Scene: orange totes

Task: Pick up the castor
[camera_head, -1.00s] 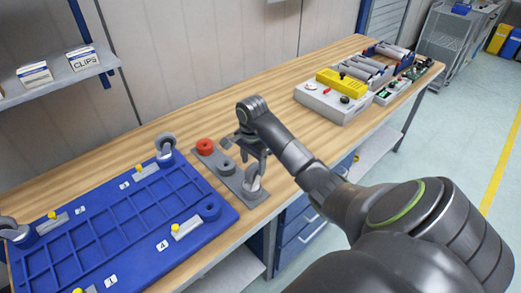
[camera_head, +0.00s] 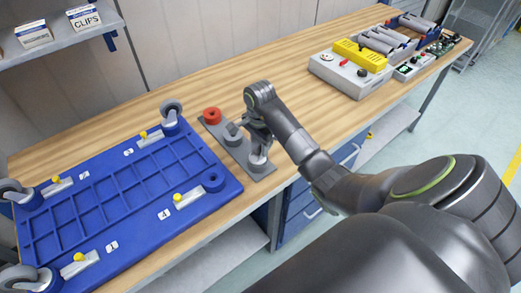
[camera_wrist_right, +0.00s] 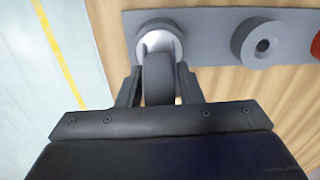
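A castor (camera_head: 259,156) with a dark wheel and pale metal mount stands at the near end of a grey holder strip (camera_head: 238,149) on the bench. My right gripper (camera_head: 258,138) is over it, pointing down. In the right wrist view the castor's wheel (camera_wrist_right: 158,78) sits between the two fingers (camera_wrist_right: 158,72), with what looks like a narrow gap beside it. The fingers are open around the wheel, and the castor is still on the strip. My left gripper is not in view.
A blue board (camera_head: 120,185) with castors at several corners lies left of the strip; its near-right corner has an empty round socket (camera_head: 213,182). A red round part (camera_head: 211,115) is at the strip's far end. A grey box with a yellow top (camera_head: 350,72) stands farther right.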

